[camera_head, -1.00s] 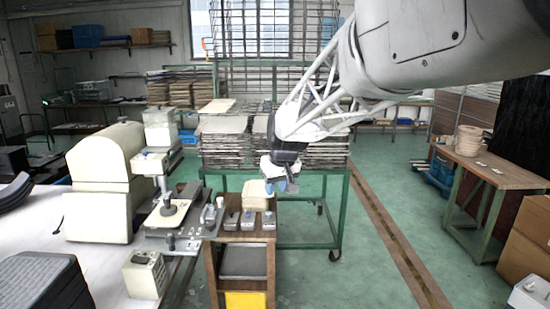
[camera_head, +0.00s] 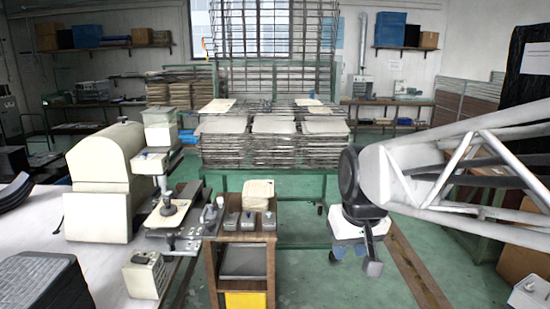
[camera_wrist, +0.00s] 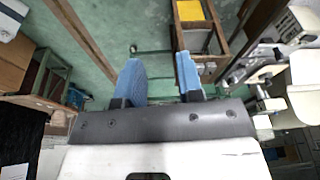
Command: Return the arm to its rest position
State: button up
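My gripper (camera_head: 356,258) hangs at the end of my white arm, to the right of the small brown cabinet in the head view. It points downward above the green floor. In the wrist view its two blue fingers (camera_wrist: 160,80) stand apart with nothing between them, so it is open and empty. My arm comes in from the right edge of the head view. It hides part of the wooden workbench on the right.
A cream machine (camera_head: 100,165) is at left. Cardboard boxes (camera_head: 520,268) are at right. Green floor is clear between.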

jog(key=s+d+f+m, duration=0.1)
jog(key=s+d+f, duration=0.1)
jog(key=s, duration=0.5)
jog(key=s+d+f+m, duration=0.1)
jog(key=s+d+f, duration=0.1)
jog(key=s, duration=0.5)
jog(key=shift+f+h, duration=0.4)
jog(key=shift+f, duration=0.05)
jog(key=shift+c, duration=0.2)
